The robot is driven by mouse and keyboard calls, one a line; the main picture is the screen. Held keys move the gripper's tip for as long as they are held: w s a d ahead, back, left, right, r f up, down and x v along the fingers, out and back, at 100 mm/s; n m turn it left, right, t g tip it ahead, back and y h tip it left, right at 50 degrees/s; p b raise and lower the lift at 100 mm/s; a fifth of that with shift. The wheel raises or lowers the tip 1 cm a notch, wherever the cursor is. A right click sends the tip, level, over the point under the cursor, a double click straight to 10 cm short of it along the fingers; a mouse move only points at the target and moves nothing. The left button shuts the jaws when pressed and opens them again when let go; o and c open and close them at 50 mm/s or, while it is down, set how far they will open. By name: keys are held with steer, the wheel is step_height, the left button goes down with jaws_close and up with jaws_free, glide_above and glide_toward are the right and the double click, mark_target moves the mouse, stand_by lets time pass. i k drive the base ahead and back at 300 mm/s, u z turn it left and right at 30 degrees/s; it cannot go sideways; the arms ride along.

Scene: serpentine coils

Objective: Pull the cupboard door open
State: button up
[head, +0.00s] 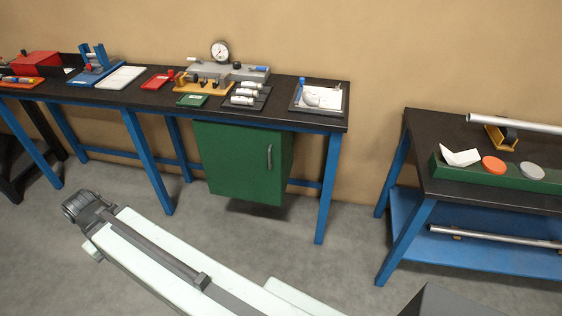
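The green cupboard (233,160) hangs under the dark-topped workbench in the head view. Its front door is flat and looks shut, with no gap that I can make out. A grey vertical bar handle (269,157) sits near the door's right edge. My white arm reaches from the bottom of the picture toward the left, in front of and below the cupboard. The arm's visible far end is a dark ribbed joint, left of the cupboard and apart from it. I see no gripper fingers. Nothing touches the handle.
The workbench (310,121) has blue legs on both sides of the cupboard and carries a dial gauge (221,51), trays and small parts. A second bench (470,200) with a metal tube (515,124) stands at right. Grey floor (290,235) before the cupboard is clear.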

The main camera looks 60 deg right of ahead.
mark_target(244, 163)
steer(key=z, duration=0.2)
steer(key=i, duration=1)
steer(key=u, duration=0.05)
